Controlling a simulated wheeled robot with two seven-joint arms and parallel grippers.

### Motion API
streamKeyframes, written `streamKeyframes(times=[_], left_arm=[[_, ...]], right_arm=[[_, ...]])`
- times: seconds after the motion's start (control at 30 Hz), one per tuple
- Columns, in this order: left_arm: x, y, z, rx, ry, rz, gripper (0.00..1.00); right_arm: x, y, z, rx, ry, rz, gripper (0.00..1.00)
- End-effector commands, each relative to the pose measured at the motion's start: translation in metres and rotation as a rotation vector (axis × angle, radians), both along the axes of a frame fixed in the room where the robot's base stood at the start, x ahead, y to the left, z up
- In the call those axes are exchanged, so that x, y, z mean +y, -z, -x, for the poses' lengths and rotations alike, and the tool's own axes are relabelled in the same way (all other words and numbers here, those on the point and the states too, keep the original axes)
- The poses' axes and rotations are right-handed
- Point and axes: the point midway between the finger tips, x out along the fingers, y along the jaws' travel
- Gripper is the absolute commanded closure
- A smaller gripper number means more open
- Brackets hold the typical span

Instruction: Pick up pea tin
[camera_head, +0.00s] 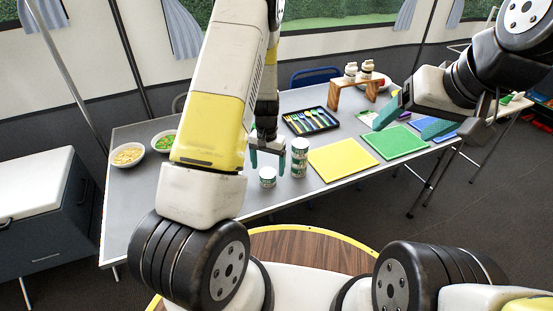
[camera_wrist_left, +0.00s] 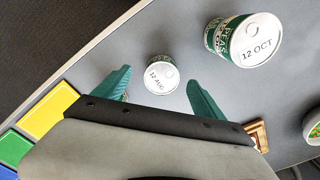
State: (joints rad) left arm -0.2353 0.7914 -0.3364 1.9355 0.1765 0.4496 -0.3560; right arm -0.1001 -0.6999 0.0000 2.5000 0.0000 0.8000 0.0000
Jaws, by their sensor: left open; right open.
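A short white-and-green tin (camera_head: 267,176) stands on the grey table near its front edge. Just right of it is a stack of similar tins (camera_head: 299,165). My left gripper (camera_head: 268,157) is open and empty, its teal fingers pointing down close to these tins. In the left wrist view, a lid marked 12 AUG (camera_wrist_left: 161,76) shows between the open fingers, apart from both. A larger-looking tin marked PEAS and 12 OCT (camera_wrist_left: 255,42) is beyond the right finger. I cannot tell surely which head-view tin each is. My right gripper (camera_head: 412,120) is open above the table's right side.
A yellow mat (camera_head: 342,160), a green mat (camera_head: 396,142) and a blue mat lie to the right. A black cutlery tray (camera_head: 311,121) is behind the tins. A wooden stand (camera_head: 357,92) stands further back. Two bowls (camera_head: 127,155) sit at the left, with bare table in front.

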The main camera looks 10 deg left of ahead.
Motion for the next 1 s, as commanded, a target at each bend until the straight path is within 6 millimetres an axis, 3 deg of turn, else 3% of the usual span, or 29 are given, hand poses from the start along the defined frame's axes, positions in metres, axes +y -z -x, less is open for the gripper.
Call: streamKeyframes(times=[0.3,0.6,1.0], left_arm=[[0.003,0.044,-0.008,0.001,0.000,0.001,0.19],[0.003,0.049,-0.008,-0.002,0.000,0.001,0.19],[0.003,0.049,-0.008,-0.002,0.000,0.000,0.92]], right_arm=[[0.000,0.000,0.000,0.000,0.000,0.000,0.24],[0.000,0.000,0.000,0.000,0.000,0.000,0.24],[0.000,0.000,0.000,0.000,0.000,0.000,0.24]])
